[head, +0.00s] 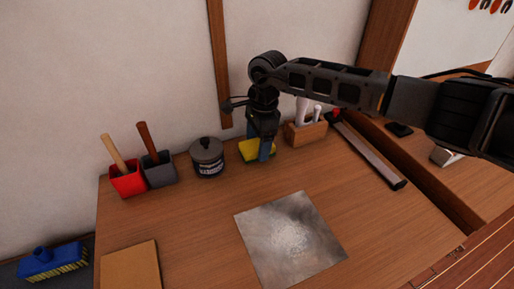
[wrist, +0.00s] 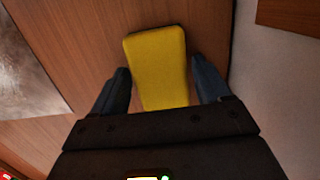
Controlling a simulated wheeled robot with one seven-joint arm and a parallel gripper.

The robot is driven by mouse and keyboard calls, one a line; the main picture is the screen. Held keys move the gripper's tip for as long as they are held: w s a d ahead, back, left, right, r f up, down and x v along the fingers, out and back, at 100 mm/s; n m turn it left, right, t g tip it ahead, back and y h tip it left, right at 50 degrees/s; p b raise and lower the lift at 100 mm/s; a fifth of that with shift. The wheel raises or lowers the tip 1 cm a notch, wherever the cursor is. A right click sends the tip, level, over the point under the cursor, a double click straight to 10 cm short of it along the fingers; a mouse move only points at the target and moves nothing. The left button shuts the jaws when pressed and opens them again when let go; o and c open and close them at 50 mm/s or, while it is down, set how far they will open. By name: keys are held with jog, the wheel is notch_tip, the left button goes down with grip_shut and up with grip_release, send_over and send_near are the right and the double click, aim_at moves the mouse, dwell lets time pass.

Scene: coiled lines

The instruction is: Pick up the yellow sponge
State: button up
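The yellow sponge (head: 246,149) lies on the wooden table near the wall in the head view, partly hidden behind my gripper. My gripper (head: 264,156) points down at it from above. In the wrist view the sponge (wrist: 158,62) lies between the two blue fingers of my gripper (wrist: 160,84). The fingers are spread, with a gap on each side of the sponge, the right-hand gap showing clearly. Whether the fingertips are down at the sponge's height is hard to tell.
A dark lidded jar (head: 207,158) stands left of the sponge. A wooden block with white handles (head: 305,131) stands right. Red (head: 127,181) and grey (head: 160,170) cups hold wooden handles. A metal plate (head: 290,238) lies in front. A long dark-ended bar (head: 367,152) lies at right.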

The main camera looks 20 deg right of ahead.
aim_at(256, 144)
jog(key=c, duration=0.8)
jog(key=shift+r, duration=0.15)
jog(key=shift+r, duration=0.55)
notch_tip(256, 144, up, 3)
jog(key=shift+d+b, duration=0.1)
jog(key=shift+b, duration=0.55)
jog(key=s+d+r+b, duration=0.2)
jog(key=s+d+r, duration=0.4)
jog(key=s+d, duration=0.1)
jog(key=shift+s+d+r, duration=0.3)
jog(key=shift+s+r, duration=0.05)
jog(key=shift+s, duration=0.5)
